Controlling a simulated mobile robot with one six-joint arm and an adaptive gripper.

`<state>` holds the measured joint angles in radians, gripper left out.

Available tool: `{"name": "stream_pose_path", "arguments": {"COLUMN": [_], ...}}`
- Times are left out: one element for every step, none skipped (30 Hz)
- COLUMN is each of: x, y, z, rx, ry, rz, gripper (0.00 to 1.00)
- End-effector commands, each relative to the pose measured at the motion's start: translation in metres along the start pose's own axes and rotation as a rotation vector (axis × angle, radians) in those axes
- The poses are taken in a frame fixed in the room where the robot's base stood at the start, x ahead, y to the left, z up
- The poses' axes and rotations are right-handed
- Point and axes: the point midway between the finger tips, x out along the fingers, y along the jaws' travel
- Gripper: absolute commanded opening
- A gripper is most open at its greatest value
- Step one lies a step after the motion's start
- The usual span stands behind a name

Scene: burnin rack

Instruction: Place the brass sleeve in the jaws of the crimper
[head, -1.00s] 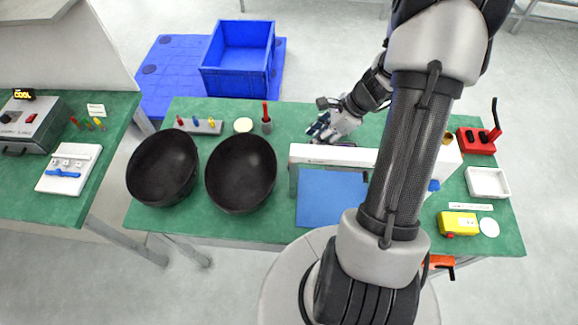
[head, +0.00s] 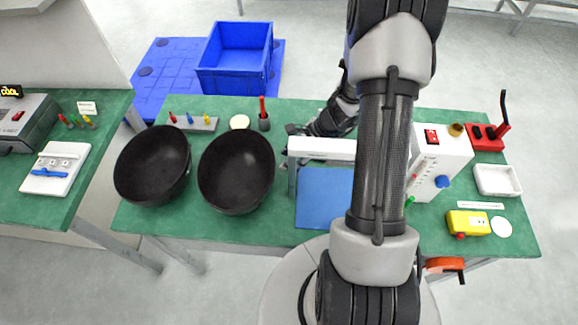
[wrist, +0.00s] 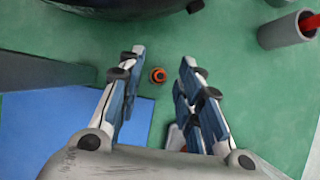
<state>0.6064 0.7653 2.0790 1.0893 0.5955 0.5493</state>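A small orange-brass ring with a dark centre, which looks like the brass sleeve (wrist: 158,75), stands on the green bench top in the wrist view. My gripper (wrist: 160,72) is open above it, with one finger on each side and no visible contact. In the head view my gripper (head: 294,130) is behind the white beam, partly hidden, and the ring cannot be made out. The red crimper (head: 484,139) with its raised black lever stands at the far right of the bench.
A white beam (head: 320,148) and a white box (head: 440,160) with a brown cylinder on top lie between my gripper and the crimper. Two black bowls (head: 236,172) are to the left. A grey cup (head: 264,123) holds a red-handled tool. A white tray (head: 496,180) sits below the crimper.

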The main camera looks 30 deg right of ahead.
Motion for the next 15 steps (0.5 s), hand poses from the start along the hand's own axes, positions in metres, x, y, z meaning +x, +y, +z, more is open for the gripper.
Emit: {"name": "stream_pose_path", "arguments": {"x": [0.0008,0.0006,0.0002,0.0000,-0.0001,-0.0001,-0.0001,-0.0001,-0.0001,-0.0002,-0.0002,-0.0002,-0.0002,-0.0002,-0.0002], "y": [-0.0002,-0.0002,-0.0003,-0.0003,-0.0002,-0.0002,-0.0002,-0.0002,-0.0001,-0.0002,-0.0001,-0.0001,-0.0001,-0.0001,-0.0001], "z": [0.0001,0.0002,0.0004,0.0004,0.0005,0.0005,0.0005,0.0005,0.0005,0.0005,0.0005,0.0005,0.0005,0.0005,0.0005], "rx": [0.000,0.000,0.000,0.000,0.000,0.000,0.000,0.000,0.000,0.000,0.000,0.000,0.000,0.000,0.000], "ry": [0.000,0.000,0.000,0.000,0.000,0.000,0.000,0.000,0.000,0.000,0.000,0.000,0.000,0.000,0.000], "rz": [0.000,-0.001,-0.001,-0.001,-0.001,0.000,0.000,0.000,0.000,0.000,0.000,0.000,0.000,0.000,0.000], "gripper": [0.33,0.33,0.33,0.33,0.33,0.33,0.31,0.29,0.26,0.24,0.22,0.20,0.17,0.15,0.13]}}
